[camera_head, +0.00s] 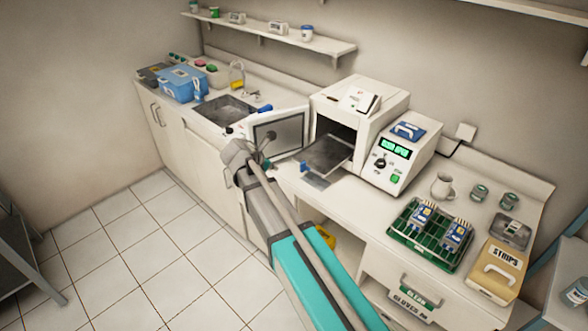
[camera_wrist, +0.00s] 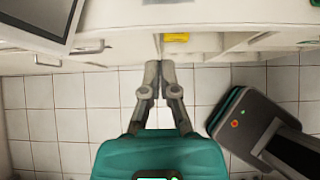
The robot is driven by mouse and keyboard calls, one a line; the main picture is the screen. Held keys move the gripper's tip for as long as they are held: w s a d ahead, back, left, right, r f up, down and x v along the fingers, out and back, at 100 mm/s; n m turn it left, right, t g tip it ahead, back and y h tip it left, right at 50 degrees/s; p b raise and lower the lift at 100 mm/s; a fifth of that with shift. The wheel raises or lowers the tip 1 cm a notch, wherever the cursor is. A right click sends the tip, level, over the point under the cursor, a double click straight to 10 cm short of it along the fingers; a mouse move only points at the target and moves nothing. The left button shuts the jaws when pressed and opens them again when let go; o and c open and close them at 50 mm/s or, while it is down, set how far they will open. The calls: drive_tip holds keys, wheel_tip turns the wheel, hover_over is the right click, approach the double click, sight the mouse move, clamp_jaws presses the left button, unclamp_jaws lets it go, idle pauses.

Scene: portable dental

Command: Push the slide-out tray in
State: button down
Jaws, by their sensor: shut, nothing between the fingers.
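The slide-out tray (camera_head: 328,153) is a dark metal tray sticking out of the front opening of a white tabletop steriliser (camera_head: 375,110) in the head view. Its outer end has a blue part (camera_head: 314,179). The steriliser's door (camera_head: 280,133) stands open to the left of the tray. In the wrist view, my gripper (camera_wrist: 156,82) is shut and empty, with its fingertips close to the cabinet front below the counter. The tray is not clearly seen there. In the head view my arm crosses in front of the counter, left of the tray, and my fingertips are not clearly visible.
The open door (camera_wrist: 38,18) is at the upper left in the wrist view. A yellow object (camera_wrist: 176,38) sits in the cabinet. A green rack (camera_head: 428,234), a mug (camera_head: 442,186) and a strips box (camera_head: 497,268) stand right of the steriliser.

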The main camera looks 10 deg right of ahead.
drive_tip(key=shift+d+f, duration=0.1)
drive_tip(key=w+d+r+b+x, duration=0.1)
drive_tip(key=r+b+x, duration=0.1)
drive_tip(key=b+x, duration=0.5)
drive_tip(key=shift+d+r+x, duration=0.25)
drive_tip(key=shift+x, duration=2.8)
drive_tip(key=shift+w, duration=0.1)
drive_tip(key=shift+w, duration=0.1)
